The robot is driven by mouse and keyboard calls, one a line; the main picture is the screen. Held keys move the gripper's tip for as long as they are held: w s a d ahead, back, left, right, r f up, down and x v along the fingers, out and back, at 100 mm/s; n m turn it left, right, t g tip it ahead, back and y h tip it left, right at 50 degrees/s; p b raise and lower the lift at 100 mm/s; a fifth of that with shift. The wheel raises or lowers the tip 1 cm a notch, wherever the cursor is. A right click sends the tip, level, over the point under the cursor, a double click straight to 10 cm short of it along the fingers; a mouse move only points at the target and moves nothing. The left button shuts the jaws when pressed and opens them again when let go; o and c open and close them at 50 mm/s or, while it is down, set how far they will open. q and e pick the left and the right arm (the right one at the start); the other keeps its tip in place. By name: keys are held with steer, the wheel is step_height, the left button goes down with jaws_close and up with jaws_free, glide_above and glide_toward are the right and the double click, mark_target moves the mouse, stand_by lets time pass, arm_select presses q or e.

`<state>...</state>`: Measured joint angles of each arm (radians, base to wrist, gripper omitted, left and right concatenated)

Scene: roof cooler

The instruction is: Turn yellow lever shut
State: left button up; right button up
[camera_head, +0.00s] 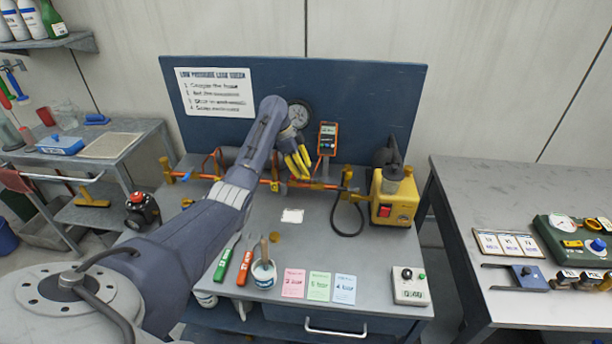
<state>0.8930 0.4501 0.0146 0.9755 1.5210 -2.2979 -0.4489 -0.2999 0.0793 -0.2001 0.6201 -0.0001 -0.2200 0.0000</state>
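My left gripper (297,160), with yellow fingers, reaches across the bench from the left. It is at the orange-red pipe line (325,186), just below the round gauge (299,114). Its fingers look close together, but I cannot tell whether they are open, shut or around anything. A yellow fitting (346,175) stands on the pipe to the right of the gripper, and another (166,166) is at the pipe's left end. I cannot make out which part is the yellow lever; the gripper and arm hide part of the pipe. My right gripper is not in view.
An orange meter (327,139) is close right of the gripper against the blue panel (375,90). A yellow pump (393,198) with a black hose (340,222) stands at right. A brush pot (264,272), colored cards (318,287) and a switch box (409,284) occupy the front.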

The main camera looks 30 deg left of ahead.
mark_target(311, 179)
arm_select(q)
steer(key=shift+x, duration=1.45)
jaws_close()
